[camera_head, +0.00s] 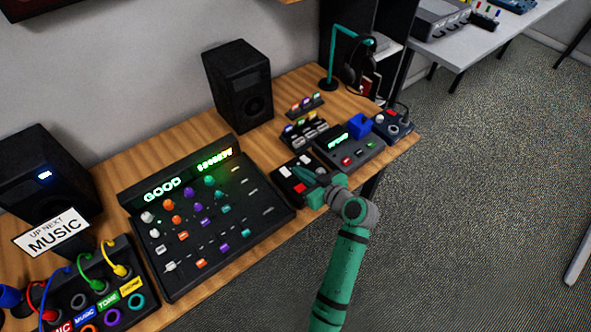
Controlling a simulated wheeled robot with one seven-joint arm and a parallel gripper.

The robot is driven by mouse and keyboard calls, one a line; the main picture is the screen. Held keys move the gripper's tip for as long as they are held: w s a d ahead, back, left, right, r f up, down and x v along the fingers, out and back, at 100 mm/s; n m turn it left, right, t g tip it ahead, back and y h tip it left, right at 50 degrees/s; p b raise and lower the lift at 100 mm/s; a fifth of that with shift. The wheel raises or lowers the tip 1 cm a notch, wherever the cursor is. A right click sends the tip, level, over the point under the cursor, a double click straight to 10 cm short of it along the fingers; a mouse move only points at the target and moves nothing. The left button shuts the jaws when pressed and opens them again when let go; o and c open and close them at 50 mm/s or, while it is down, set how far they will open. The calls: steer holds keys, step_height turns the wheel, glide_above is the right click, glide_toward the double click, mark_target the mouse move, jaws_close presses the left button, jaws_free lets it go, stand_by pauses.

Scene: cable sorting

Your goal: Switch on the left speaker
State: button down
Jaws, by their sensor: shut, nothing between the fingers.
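The left speaker (45,182) is a black box at the left end of the wooden desk, with a small blue-white light glowing on its front. A second black speaker (238,88) stands at the back, right of centre, with no light visible on it. My gripper (301,174) is shut and empty. It is over a small black box (286,186) with white and red buttons, right of the mixer. I cannot tell whether the fingertips touch a button, and my gripper hides part of this box.
A mixer (160,232) with a green display fills the desk's middle. A "MUSIC" sign (52,233) and a patch box (135,262) with coloured cables are in front of the left speaker. A display unit (340,158) and headphone stand (331,60) are at right.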

steer(key=f+v, duration=0.1)
steer(key=v, duration=0.5)
steer(key=shift+s+d, duration=0.2)
steer(key=shift+s, duration=0.4)
steer(key=shift+w+f, duration=0.1)
